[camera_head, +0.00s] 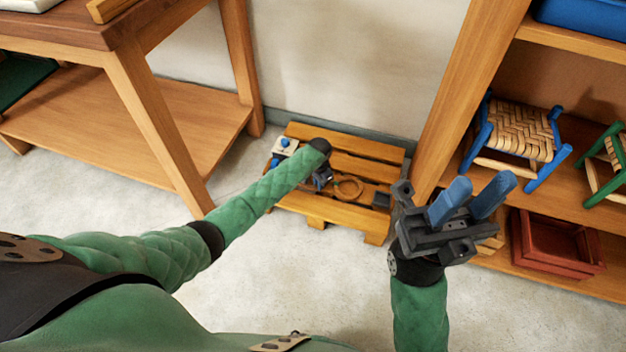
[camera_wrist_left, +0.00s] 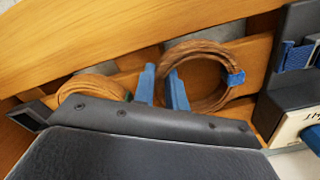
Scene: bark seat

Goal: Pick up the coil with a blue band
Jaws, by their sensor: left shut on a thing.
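The coil with a blue band (camera_wrist_left: 222,92) is a ring of brown strands in the left wrist view, with the band on its right side. My left gripper (camera_wrist_left: 161,76) has its blue fingers shut on the coil's left side. In the head view my left gripper (camera_head: 322,180) is low over the wooden pallet (camera_head: 352,215), and the arm end hides most of the banded coil. I cannot tell whether the coil is clear of the slats. My right gripper (camera_head: 482,181) is open and empty, raised at the right.
A second, tan coil (camera_wrist_left: 92,86) lies on the pallet beside the left gripper; it also shows in the head view (camera_head: 348,188). A cream block with blue parts (camera_head: 285,147) sits at the pallet's left. A table (camera_head: 150,100) and shelf (camera_head: 470,90) flank the pallet.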

